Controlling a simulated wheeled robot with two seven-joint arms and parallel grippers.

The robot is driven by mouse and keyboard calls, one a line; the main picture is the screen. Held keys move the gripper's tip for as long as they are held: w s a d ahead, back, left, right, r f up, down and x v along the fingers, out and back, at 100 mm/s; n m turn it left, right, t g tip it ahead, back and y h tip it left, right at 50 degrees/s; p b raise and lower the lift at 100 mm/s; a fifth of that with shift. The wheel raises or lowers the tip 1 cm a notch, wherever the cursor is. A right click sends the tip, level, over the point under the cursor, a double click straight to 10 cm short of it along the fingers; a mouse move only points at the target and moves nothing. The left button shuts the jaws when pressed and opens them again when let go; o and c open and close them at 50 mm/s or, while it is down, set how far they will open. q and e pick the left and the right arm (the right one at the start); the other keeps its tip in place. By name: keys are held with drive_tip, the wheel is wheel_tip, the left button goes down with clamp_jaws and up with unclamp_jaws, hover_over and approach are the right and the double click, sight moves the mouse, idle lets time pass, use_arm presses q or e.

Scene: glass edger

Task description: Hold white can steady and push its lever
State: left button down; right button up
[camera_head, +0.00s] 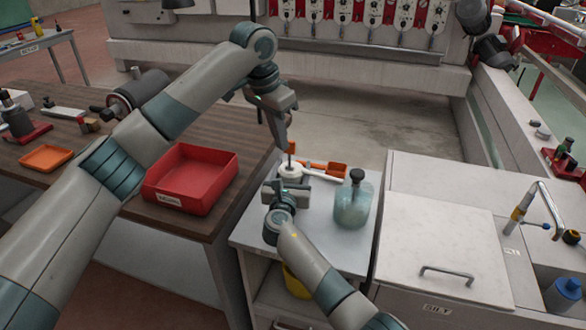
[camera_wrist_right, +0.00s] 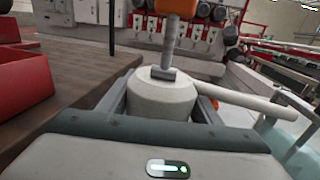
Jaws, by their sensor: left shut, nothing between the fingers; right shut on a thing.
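The white can (camera_head: 290,170) stands on the grey cabinet top, with a long white spout pointing right. In the right wrist view the can (camera_wrist_right: 163,98) fills the middle, with a grey stem and an orange part (camera_wrist_right: 181,8) above it. I cannot tell exactly how its lever is built. My right gripper (camera_head: 287,188) is shut on the can's body, one finger on each side. My left gripper (camera_head: 284,143) is shut and empty, pointing down just above and beside the orange part. I cannot tell whether it touches it.
A red bin (camera_head: 191,180) sits on the wooden table to the left. A white lidded unit (camera_head: 440,235) is to the right.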

drive_tip(key=o, duration=1.1)
drive_tip(key=shift+s, duration=0.2)
drive_tip(key=s+a, duration=0.2)
drive_tip(key=s, duration=0.9)
drive_tip(key=shift+s, duration=0.25)
